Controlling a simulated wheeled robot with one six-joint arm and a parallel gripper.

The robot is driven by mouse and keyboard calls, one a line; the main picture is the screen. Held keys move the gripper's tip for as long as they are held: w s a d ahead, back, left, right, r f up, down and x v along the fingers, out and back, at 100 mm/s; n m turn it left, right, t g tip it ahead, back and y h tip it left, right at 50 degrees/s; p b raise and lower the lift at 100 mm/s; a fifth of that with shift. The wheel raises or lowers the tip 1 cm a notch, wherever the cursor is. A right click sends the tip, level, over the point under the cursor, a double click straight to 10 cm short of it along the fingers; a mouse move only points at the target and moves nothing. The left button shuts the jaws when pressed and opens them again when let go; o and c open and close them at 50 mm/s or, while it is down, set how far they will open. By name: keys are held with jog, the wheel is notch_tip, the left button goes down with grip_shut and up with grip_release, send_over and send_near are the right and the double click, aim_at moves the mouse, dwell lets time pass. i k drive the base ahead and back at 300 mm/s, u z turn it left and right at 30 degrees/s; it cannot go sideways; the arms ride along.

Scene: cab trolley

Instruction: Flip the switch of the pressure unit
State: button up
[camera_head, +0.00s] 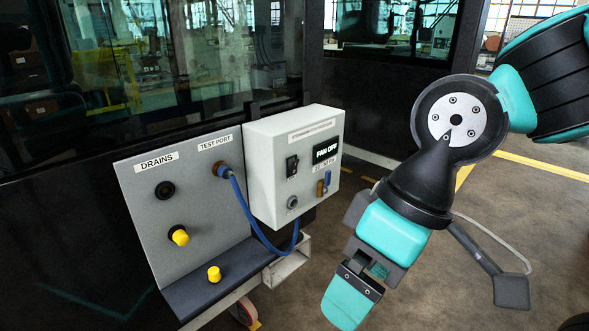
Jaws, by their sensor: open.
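The pressure unit (264,178) is a white box mounted beside the grey drain panel. Its front carries a black rocker switch (292,166) at the upper left and a dark display (326,151) reading "FAN OFF". Which way the rocker is tipped is too small to tell. A round grey port (292,202) sits below the switch, and small blue and brass fittings sit below the display. My gripper (346,302) is to the right of and below the unit, nearer the camera, pointing down and apart from it. It is open, with one teal finger showing clearly; nothing is seen held.
A blue hose (254,222) hangs from the test port and loops below the unit. The grey panel (205,215) has a black drain opening and a yellow cap (179,237); another yellow cap (214,274) stands on the dark ledge.

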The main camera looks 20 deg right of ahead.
aim_at(293, 167)
jog(key=z, duration=0.55)
jog(key=k, duration=0.65)
jog(key=z, duration=0.6)
jog(key=i, duration=1.3)
jog(key=u, duration=1)
